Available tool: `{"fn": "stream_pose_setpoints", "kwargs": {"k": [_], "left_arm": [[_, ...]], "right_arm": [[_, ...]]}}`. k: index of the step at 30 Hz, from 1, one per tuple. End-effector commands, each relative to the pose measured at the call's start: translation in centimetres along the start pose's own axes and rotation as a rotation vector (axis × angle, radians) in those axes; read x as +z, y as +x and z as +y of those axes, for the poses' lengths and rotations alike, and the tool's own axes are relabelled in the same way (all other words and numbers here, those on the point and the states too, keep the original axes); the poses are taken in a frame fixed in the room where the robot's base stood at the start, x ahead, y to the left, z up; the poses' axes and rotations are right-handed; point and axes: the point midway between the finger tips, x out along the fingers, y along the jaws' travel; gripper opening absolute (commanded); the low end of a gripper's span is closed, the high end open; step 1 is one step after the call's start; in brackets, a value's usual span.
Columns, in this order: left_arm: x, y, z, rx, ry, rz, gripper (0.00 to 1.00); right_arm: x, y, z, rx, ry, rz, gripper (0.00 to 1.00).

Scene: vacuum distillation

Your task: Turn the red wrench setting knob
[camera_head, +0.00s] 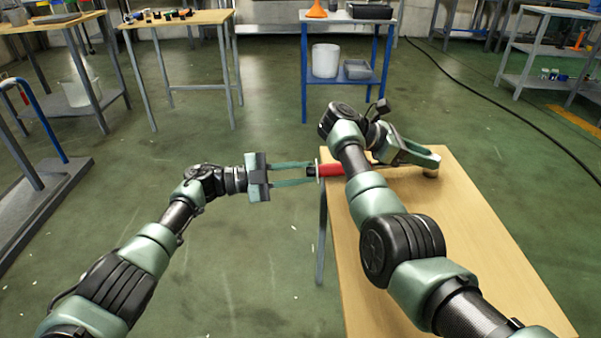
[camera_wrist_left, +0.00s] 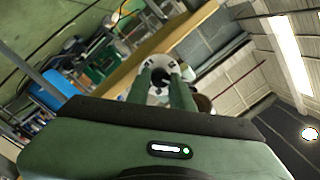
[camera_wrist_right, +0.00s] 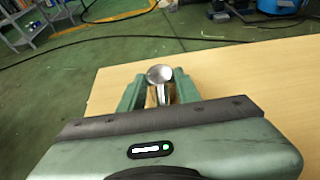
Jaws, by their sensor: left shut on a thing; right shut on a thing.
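The red wrench handle (camera_head: 331,170) lies level near the left end of the wooden table (camera_head: 470,260), its middle hidden behind my right arm. At its left end is a pale disc with marks, the dial (camera_wrist_left: 152,92), and a dark setting knob (camera_head: 311,170). My left gripper (camera_head: 311,171) comes in from the left with its fingers on the knob, which shows between them in the left wrist view (camera_wrist_left: 160,76). My right gripper (camera_head: 434,162) is shut on the wrench's silver head end (camera_wrist_right: 160,74) over the table.
The table's front part is bare, and open green floor lies to its left. Behind stand a blue-framed cart (camera_head: 345,75) with a white bucket (camera_head: 325,60), a wooden bench (camera_head: 175,20) at the left and a grey shelf (camera_head: 540,50) at the right.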

Motion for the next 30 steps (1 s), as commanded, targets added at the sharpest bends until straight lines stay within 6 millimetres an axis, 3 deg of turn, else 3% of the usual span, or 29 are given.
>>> {"fn": "stream_pose_setpoints", "kwargs": {"k": [30], "left_arm": [[0.15,-0.07,-0.19,0.090,-0.493,-0.016,0.00]], "right_arm": [[0.05,0.03,0.00,0.000,0.001,-0.001,0.00]]}}
